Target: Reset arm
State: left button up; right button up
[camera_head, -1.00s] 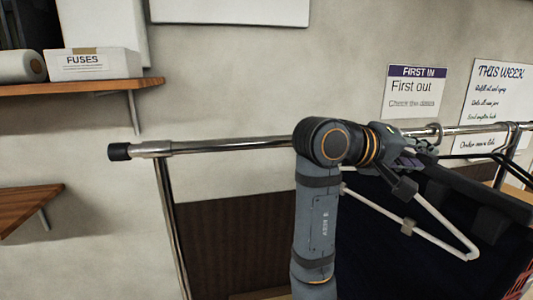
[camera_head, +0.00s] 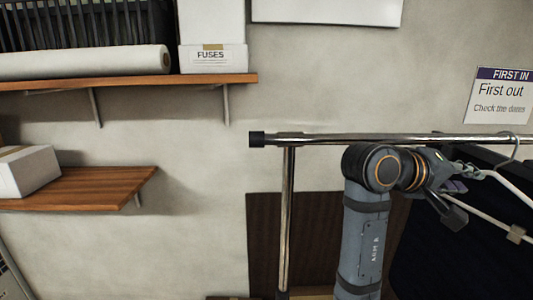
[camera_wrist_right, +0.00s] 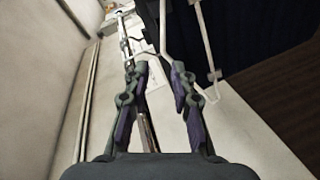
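My right gripper (camera_head: 455,183) is at the right of the head view, just below the chrome clothes rail (camera_head: 350,139). In the right wrist view my right gripper (camera_wrist_right: 158,78) has its two fingers apart, with nothing visibly held between them. A white hanger (camera_head: 487,217) with a clip hangs from the rail beside the gripper, partly cut off by the picture edge. The hanger also shows beyond the fingertips in the right wrist view (camera_wrist_right: 206,40). The rail passes behind the left finger there. My left gripper is not in view.
A wooden shelf (camera_head: 130,83) at upper left holds a white roll (camera_head: 85,62) and a FUSES box (camera_head: 213,59). A lower shelf (camera_head: 95,189) carries a white box (camera_head: 28,170). A rack post (camera_head: 287,220) stands left of my arm. Bare wall lies between shelves and rack.

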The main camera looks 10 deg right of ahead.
jog(key=w+a+f+n+t+y, duration=0.2)
jog(key=w+f+t+y, duration=0.1)
jog(key=f, duration=1.1)
jog(key=w+a+f+n+t+y, duration=0.2)
jog(key=f+n+y, duration=0.1)
jog(key=f, duration=1)
jog(key=s+a+f+g+y, duration=0.1)
jog(key=s+a+f+y, duration=0.3)
jog(key=f, duration=0.3)
jog(key=s+a+f+g+y, duration=0.1)
jog(key=s+a+f+y, duration=0.1)
jog(key=s+a+f, duration=0.5)
jog(key=s+a+f+g+y, duration=0.1)
jog(key=s+a+f+y, duration=0.15)
jog(key=s+f, duration=0.4)
jog(key=d+f+g+b, duration=0.1)
jog(key=d+f+b, duration=0.15)
jog(key=f, duration=1.35)
jog(key=d+f+b, duration=0.1)
jog(key=f+b, duration=0.3)
jog(key=f, duration=1.1)
pick_arm(q)
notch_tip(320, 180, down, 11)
jog(key=b, duration=0.4)
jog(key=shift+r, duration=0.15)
pick_arm(e)
jog(key=s+f+m+g, duration=0.1)
jog(key=s+f, duration=1.8)
jog(key=f, duration=0.3)
jog(key=shift+d, duration=0.45)
